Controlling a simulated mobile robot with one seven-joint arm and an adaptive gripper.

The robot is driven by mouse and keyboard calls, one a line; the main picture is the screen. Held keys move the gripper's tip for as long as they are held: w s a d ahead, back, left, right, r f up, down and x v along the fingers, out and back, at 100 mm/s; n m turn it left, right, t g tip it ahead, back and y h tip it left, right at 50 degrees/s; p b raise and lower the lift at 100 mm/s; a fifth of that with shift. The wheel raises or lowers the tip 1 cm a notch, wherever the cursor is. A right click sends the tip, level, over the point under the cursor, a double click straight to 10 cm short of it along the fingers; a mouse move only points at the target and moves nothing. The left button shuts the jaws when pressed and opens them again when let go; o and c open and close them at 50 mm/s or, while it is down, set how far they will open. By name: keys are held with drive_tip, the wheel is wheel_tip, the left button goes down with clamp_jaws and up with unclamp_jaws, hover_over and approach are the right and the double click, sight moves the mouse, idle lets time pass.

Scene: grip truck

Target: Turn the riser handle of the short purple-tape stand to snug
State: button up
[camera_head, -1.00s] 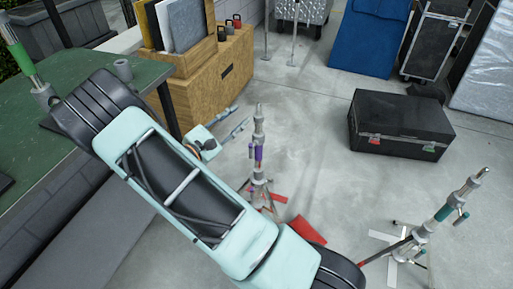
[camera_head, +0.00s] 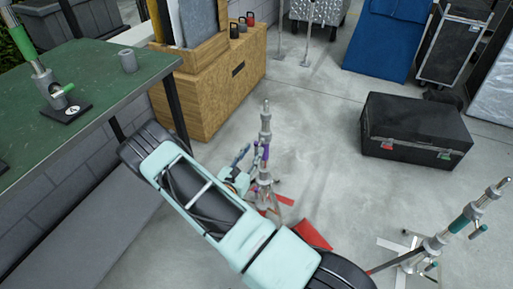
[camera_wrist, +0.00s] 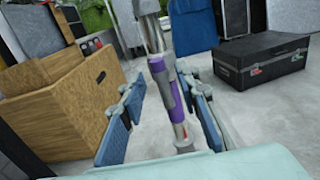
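The short purple-tape stand (camera_head: 265,135) stands upright on the floor, a grey metal post with purple tape and low spread legs. In the wrist view its post (camera_wrist: 178,100) runs up the middle with purple tape. A purple-gripped riser handle (camera_wrist: 159,78) juts from the post toward me, hanging tilted. My gripper (camera_wrist: 162,88) is open, with blue-padded fingers either side of the handle and post in this view. No contact shows, and I cannot tell the exact depth. In the head view my gripper (camera_head: 246,168) is just left of the post, partly hidden by my arm.
A green-topped table (camera_head: 110,85) with a green-tape stand (camera_head: 45,80) is at left. A wooden box (camera_head: 215,95) is behind. A black case (camera_head: 415,130) sits at right. A teal-tape stand (camera_head: 460,225) is at lower right.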

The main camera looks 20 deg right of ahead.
sight(255, 147)
drive_tip(key=shift+x, duration=1.8)
clamp_jaws()
